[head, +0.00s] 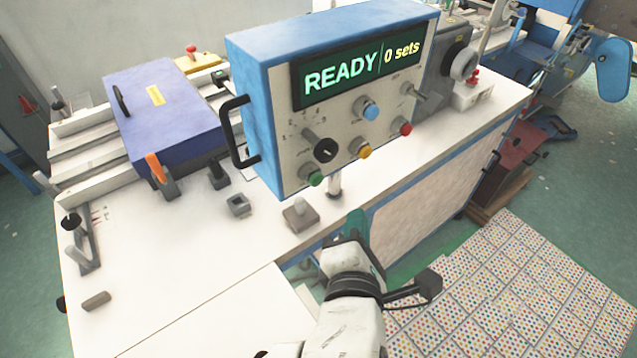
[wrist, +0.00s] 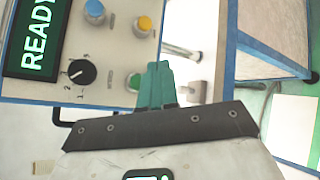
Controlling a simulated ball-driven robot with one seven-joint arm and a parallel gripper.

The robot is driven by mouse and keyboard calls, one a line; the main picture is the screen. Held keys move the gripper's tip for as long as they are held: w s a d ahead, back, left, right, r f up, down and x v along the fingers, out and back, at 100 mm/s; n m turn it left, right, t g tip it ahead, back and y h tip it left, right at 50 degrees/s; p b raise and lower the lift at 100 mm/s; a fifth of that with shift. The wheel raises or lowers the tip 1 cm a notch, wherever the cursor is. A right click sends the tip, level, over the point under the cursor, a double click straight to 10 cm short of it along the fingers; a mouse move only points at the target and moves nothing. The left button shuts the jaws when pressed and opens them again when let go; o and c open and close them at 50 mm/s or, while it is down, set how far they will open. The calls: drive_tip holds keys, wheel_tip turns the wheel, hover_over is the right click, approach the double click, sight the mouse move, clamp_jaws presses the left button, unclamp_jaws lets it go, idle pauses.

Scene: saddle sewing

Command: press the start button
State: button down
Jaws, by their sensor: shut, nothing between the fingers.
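The control box (head: 262,130) is blue with a pale front panel, and its screen (head: 350,72) reads "READY" and "0 sets". A green button (head: 315,178) sits at the panel's lower left corner and is the likely start button; its label is too small to read. It also shows in the wrist view (wrist: 134,82), just left of my fingertips. My gripper (head: 356,218) has teal fingers, shut and empty, below and to the right of the green button in the head view. In the wrist view the fingers (wrist: 159,68) overlap the panel's edge; whether they touch it I cannot tell.
The panel also has a black knob (head: 325,150), a yellow button (head: 364,148), a blue button (head: 370,111) and a red button (head: 405,129). A black handle (head: 232,133) juts from the box's left. A grey block (head: 300,214) stands on the white bench (head: 190,270).

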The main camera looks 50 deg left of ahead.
sight(316, 180)
drive_tip(key=a+b, duration=0.1)
drive_tip(key=a, duration=0.5)
drive_tip(key=shift+w+a+b, duration=0.2)
drive_tip(key=shift+w+b, duration=0.05)
drive_tip(key=shift+b, duration=0.15)
drive_tip(key=shift+a, duration=0.15)
idle(1.6)
drive_tip(key=shift+a, duration=0.3)
